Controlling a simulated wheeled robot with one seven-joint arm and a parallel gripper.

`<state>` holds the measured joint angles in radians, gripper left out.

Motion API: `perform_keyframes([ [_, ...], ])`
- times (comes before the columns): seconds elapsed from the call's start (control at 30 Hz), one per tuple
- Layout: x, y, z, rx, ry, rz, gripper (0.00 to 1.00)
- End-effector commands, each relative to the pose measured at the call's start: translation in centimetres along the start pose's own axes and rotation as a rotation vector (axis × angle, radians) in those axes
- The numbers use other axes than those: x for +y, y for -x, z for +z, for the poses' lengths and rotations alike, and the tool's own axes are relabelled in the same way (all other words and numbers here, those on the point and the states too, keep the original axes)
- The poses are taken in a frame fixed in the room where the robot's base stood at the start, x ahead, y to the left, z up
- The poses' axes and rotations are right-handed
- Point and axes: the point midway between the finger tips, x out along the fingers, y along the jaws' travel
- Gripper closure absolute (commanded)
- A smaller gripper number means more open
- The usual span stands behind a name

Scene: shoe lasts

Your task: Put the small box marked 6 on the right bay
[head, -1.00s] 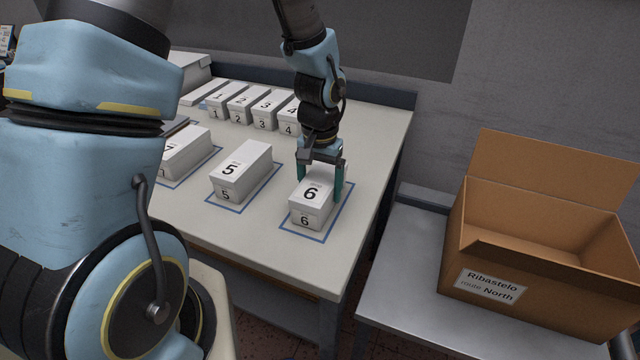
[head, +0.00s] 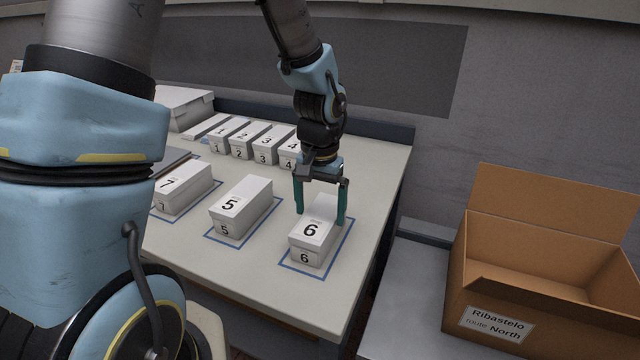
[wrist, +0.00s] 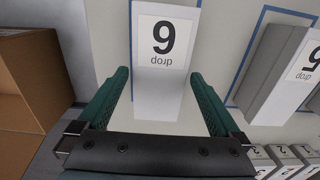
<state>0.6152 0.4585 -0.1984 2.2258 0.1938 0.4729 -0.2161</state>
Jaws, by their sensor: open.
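The small white box marked 6 (head: 311,232) sits on the table inside the right bay (head: 338,252), a blue outline near the table's right edge. My gripper (head: 321,217) is above the box, pointing down, with its green fingers apart over either side of it. In the wrist view the box's top (wrist: 165,75) shows upside down between the spread fingers (wrist: 160,76), with clear gaps on both sides. The fingers do not appear to grip it.
The box marked 5 (head: 241,205) sits in the middle bay, and the box marked 7 (head: 183,186) in the left one. Several numbered boxes (head: 240,142) stand in a row behind. An open carton (head: 540,285) stands on a lower surface to the right.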

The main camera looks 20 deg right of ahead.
Motion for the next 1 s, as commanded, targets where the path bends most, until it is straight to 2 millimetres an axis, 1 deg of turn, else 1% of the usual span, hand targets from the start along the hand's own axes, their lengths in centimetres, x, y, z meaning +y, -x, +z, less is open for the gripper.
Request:
perform_keyframes([
  [0.03, 0.0, 1.2, -0.2, 0.007, 0.002, 0.0, 0.0],
  [0.2, -0.1, 4.7, -0.2, 0.007, 0.002, -0.001, 0.0],
  [0.33, 0.0, 6.6, -0.1, 0.004, 0.0, 0.0, 0.0],
  [0.5, 0.0, 8.0, 0.0, 0.002, 0.0, 0.0, 0.0],
  [0.63, 0.0, 8.2, 0.0, 0.001, 0.0, 0.001, 0.0],
  [0.7, -0.5, 8.2, 0.2, 0.002, 0.013, 0.0, 0.0],
  [0.77, -2.1, 8.2, 0.8, 0.007, 0.051, -0.002, 0.0],
  [0.87, -7.0, 8.0, 3.2, 0.031, 0.174, -0.009, 0.0],
  [0.9, -9.2, 7.9, 4.7, 0.043, 0.237, -0.011, 0.0],
  [0.97, -12.3, 7.7, 7.1, 0.063, 0.334, -0.017, 0.0],
  [1.0, -14.0, 7.6, 8.8, 0.077, 0.395, -0.021, 0.0],
])
